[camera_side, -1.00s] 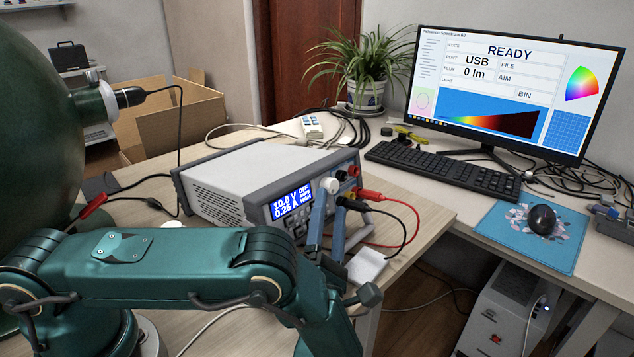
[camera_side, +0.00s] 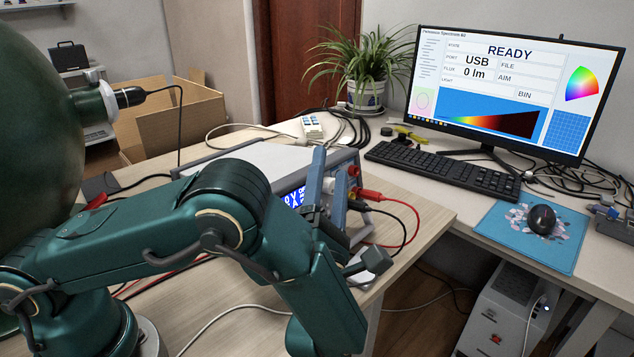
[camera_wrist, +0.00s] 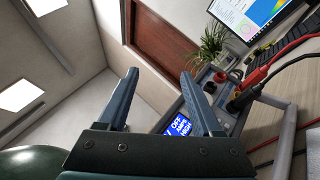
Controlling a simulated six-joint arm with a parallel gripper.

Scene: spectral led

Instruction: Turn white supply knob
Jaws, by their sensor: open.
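The power supply (camera_side: 285,155) is a grey box with a blue display, standing on the wooden desk. My arm hides much of its front in the side view. Its white knob (camera_side: 328,185) shows partly between my gripper's fingers there. My gripper (camera_side: 332,152) is open and empty, with both blue fingers pointing up in front of the panel. In the wrist view the spread fingers of my gripper (camera_wrist: 158,75) point toward the wall and door, and the right finger overlaps the blue display (camera_wrist: 178,128). I cannot tell whether a finger touches the knob.
Red and black leads (camera_side: 372,196) plug into the panel's right side, close to my fingers. A large green sphere (camera_side: 40,120) stands at the left. A monitor (camera_side: 510,90) reading READY, a keyboard (camera_side: 440,170) and a mouse (camera_side: 541,219) are at the right.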

